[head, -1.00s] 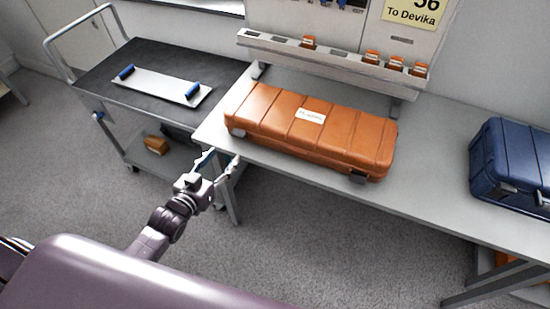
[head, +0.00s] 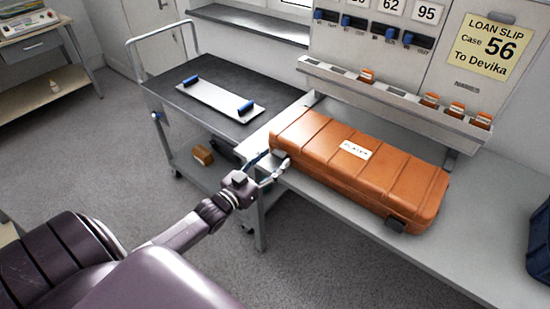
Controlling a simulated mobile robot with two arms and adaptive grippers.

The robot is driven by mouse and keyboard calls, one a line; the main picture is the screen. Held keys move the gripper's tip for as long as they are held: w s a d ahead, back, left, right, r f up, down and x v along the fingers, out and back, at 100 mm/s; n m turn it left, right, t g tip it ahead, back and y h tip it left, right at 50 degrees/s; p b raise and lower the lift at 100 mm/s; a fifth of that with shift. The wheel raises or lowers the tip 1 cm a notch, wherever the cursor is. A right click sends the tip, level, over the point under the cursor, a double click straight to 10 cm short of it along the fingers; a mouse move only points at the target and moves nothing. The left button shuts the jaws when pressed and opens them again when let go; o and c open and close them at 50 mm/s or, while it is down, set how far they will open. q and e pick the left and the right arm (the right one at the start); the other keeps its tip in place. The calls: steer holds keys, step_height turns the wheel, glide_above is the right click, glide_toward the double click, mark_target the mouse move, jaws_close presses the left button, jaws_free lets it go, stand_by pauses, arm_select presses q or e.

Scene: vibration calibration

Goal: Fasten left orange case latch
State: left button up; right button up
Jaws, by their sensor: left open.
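The orange case (head: 365,170) lies closed on the grey bench, with a white label on its lid. Its left latch (head: 280,155) is a small dark piece at the left end of the front side, partly hidden by my gripper. Its right latch (head: 395,225) is a dark piece near the right front corner. My left gripper (head: 271,164) is open, with its fingertips at the left latch; I cannot tell if they touch it. Whether the latch is fastened is too small to tell. My right gripper is not in view.
A cart (head: 195,75) with a white blue-handled tray (head: 219,100) stands left of the bench. A rack shelf (head: 390,100) with small orange items runs behind the case. A dark blue case (head: 540,245) is cut off at the right.

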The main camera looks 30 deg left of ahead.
arm_select(q)
steer(key=shift+w, duration=0.55)
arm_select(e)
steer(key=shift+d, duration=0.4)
